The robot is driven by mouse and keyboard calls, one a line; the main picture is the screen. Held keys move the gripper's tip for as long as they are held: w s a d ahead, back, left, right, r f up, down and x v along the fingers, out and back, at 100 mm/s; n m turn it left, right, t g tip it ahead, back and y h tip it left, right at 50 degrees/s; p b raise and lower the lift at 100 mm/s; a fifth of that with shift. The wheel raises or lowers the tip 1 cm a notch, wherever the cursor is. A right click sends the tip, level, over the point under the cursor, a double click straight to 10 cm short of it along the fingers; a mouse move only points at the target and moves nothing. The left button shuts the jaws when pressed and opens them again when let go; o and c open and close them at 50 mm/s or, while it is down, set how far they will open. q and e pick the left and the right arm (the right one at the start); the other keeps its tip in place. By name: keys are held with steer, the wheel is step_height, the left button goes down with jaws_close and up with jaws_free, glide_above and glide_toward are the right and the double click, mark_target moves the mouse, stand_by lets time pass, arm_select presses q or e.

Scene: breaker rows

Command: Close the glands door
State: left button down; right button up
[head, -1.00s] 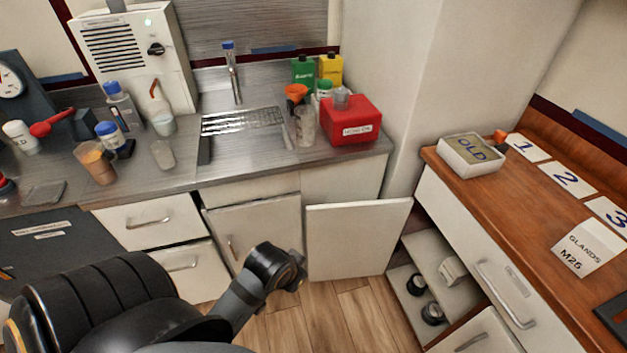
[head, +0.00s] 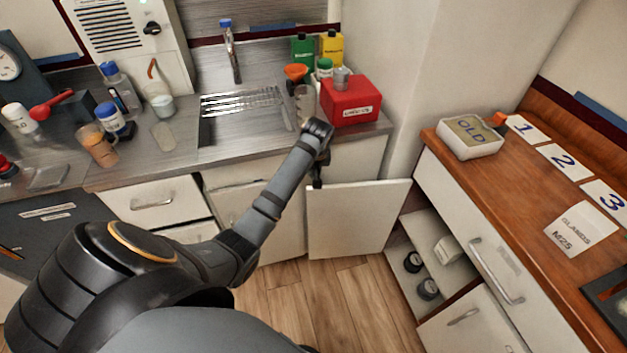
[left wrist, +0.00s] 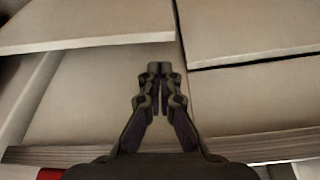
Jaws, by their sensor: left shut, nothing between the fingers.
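The glands door (head: 358,222) is a plain white panel. It stands open, swung out from the cabinet under the wooden counter, with its right edge beside that cabinet's opening. The cabinet interior (head: 452,272) shows dark round items and a white one on shelves. My left gripper (head: 317,184) points down at the door's upper left corner; I cannot tell whether it touches. In the left wrist view, the left gripper (left wrist: 160,70) is shut and empty, with pale panels beyond it; the upper left one (left wrist: 85,28) appears to be the door. My right gripper is not in view.
The steel counter (head: 240,158) with its sink lies behind my left arm. A red box (head: 351,101) and bottles stand near its right end. Wooden floor (head: 340,295) is clear in front of the door.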

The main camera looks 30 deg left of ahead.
arm_select(q)
steer(key=b+x, duration=0.1)
steer(key=x, duration=0.8)
steer(key=shift+w+a+f, duration=0.2)
steer(key=shift+w+a, duration=0.2)
steer(key=shift+w, duration=0.1)
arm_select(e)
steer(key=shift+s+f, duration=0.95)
